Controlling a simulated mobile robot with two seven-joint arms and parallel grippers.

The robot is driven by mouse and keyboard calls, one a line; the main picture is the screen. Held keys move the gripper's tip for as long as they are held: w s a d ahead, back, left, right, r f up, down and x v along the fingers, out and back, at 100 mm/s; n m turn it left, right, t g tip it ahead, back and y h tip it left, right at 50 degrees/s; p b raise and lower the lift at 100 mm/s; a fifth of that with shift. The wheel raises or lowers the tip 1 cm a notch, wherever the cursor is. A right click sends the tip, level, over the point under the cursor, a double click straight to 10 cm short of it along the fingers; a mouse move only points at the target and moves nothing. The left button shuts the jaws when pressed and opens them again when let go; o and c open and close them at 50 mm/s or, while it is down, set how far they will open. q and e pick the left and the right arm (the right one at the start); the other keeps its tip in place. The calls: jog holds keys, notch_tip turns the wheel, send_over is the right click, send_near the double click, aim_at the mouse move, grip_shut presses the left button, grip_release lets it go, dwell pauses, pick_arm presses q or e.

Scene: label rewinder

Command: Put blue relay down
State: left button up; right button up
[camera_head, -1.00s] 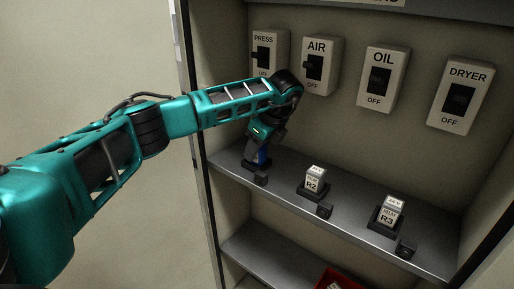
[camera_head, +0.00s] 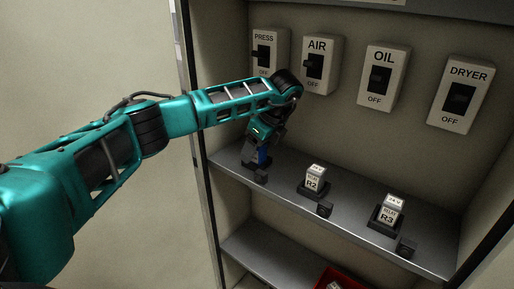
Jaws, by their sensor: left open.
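The blue relay (camera_head: 263,157) stands at the left end of the upper shelf, low in my left gripper. My left gripper (camera_head: 259,154) points down around it and is open. The gripper hides much of the relay and the socket under it, so I cannot tell whether the relay is fully seated. My right gripper is not in view.
White relays R2 (camera_head: 315,178) and R3 (camera_head: 390,211) sit in black sockets on the shelf (camera_head: 350,220). Switch boxes PRESS, AIR (camera_head: 318,64), OIL and DRYER (camera_head: 461,95) line the back wall. A red bin (camera_head: 345,279) is on the lower shelf.

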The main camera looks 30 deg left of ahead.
pick_arm(q)
jog(key=d, duration=0.4)
jog(key=d+b, duration=0.1)
jog(key=d, duration=0.3)
jog(key=s+d+r, duration=0.1)
jog(key=d, duration=0.3)
jog(key=shift+d+b, duration=0.25)
jog(key=shift+b, duration=0.15)
